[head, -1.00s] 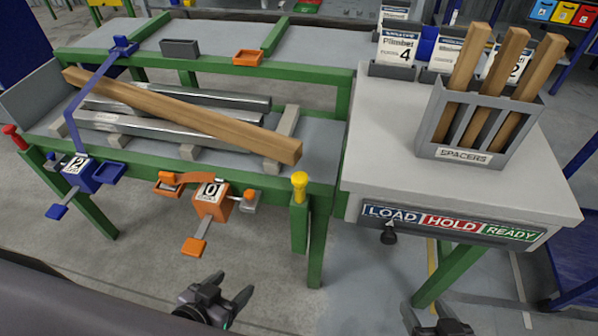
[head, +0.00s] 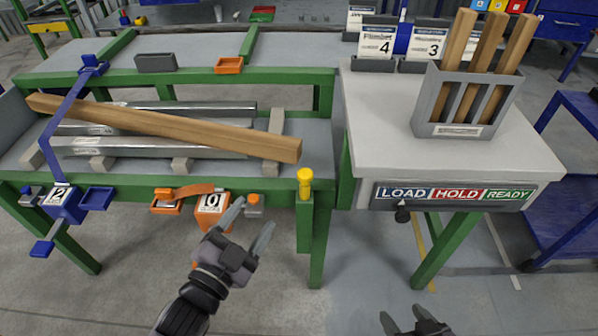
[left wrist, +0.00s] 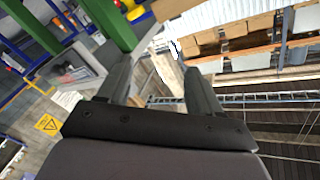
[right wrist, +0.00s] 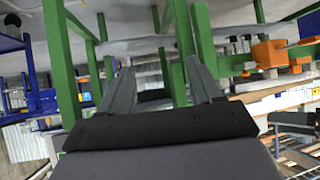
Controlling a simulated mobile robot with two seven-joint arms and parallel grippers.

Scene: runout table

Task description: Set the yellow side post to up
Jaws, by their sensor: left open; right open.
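The yellow side post (head: 305,183) has a round yellow cap and stands at the top of a green bracket (head: 304,226) at the front right corner of the green-framed table. Its lower part is hidden by the bracket. My left gripper (head: 253,226) is open and empty, left of the post and apart from it, in front of the orange unit marked 0 (head: 210,203). A bit of yellow shows at the top of the left wrist view (left wrist: 137,10). My right gripper (head: 414,318) is open and empty at the bottom edge, well below the grey side table.
A wooden beam (head: 170,128) lies slanted over metal bars, its right end near the post. A blue unit marked 12 (head: 62,200) hangs at the left. The grey side table (head: 440,155) carries a spacer rack (head: 450,129) and a LOAD/HOLD/READY panel (head: 455,194).

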